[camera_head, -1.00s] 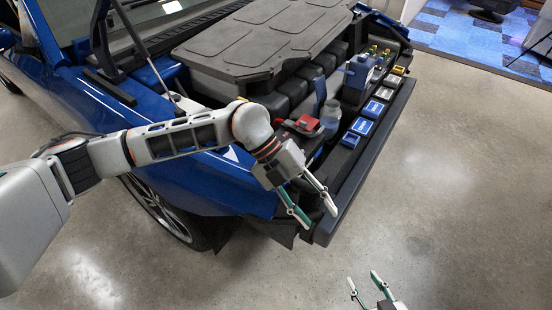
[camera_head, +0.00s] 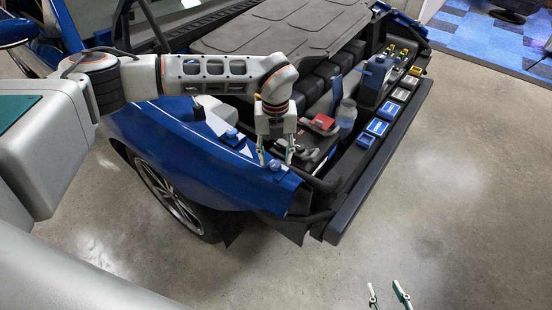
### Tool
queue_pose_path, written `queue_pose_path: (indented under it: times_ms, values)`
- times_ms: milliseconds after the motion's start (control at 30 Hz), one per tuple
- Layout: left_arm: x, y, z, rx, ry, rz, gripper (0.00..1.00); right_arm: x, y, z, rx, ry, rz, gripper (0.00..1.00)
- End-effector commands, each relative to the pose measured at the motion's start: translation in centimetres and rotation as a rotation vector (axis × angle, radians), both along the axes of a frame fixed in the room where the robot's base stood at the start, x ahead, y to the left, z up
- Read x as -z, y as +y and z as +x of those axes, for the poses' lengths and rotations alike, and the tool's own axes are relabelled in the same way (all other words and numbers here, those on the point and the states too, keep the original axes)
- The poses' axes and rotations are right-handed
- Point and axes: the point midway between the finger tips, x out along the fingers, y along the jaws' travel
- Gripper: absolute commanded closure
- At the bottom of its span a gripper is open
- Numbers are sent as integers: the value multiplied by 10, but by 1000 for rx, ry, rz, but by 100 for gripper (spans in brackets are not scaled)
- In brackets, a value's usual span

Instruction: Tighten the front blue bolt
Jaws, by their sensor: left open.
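The front blue bolt (camera_head: 277,171) sits on the edge of the blue car's front fender, just below my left gripper. A second blue bolt (camera_head: 231,136) sits further back on the fender. My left gripper (camera_head: 275,160) points down, open, with one finger on each side of the front bolt as seen from here. I cannot tell whether the fingers touch it. My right gripper (camera_head: 387,293) shows only at the bottom edge, open and empty, over the floor.
The open engine bay has a black cover (camera_head: 285,35), a red-topped part (camera_head: 321,123) and a translucent bottle (camera_head: 346,115) close to my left gripper. Several small blue and grey boxes (camera_head: 377,127) line the front black bumper (camera_head: 385,160). The concrete floor to the right is clear.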

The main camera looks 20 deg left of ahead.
Motion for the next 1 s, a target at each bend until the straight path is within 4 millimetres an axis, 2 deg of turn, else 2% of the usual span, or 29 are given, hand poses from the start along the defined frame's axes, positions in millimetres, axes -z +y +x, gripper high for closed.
queue_pose_path:
  times_ms: [200,467,500,633,667,1000]
  values:
    - [17,0,0,1,1,-1,59,-2,0,0,0,0,0,60]
    - [19,-1,0,1,1,-1,59,-1,0,0,0,1,0,60]
    - [19,-1,0,1,1,-1,61,-1,0,0,0,1,0,60]
    - [19,-1,0,1,0,-2,95,-1,0,0,0,1,0,60]
    - [19,-1,0,1,0,-2,97,-1,0,0,0,1,0,60]
    - [19,0,0,32,-1,-2,97,-1,0,0,0,2,-1,60]
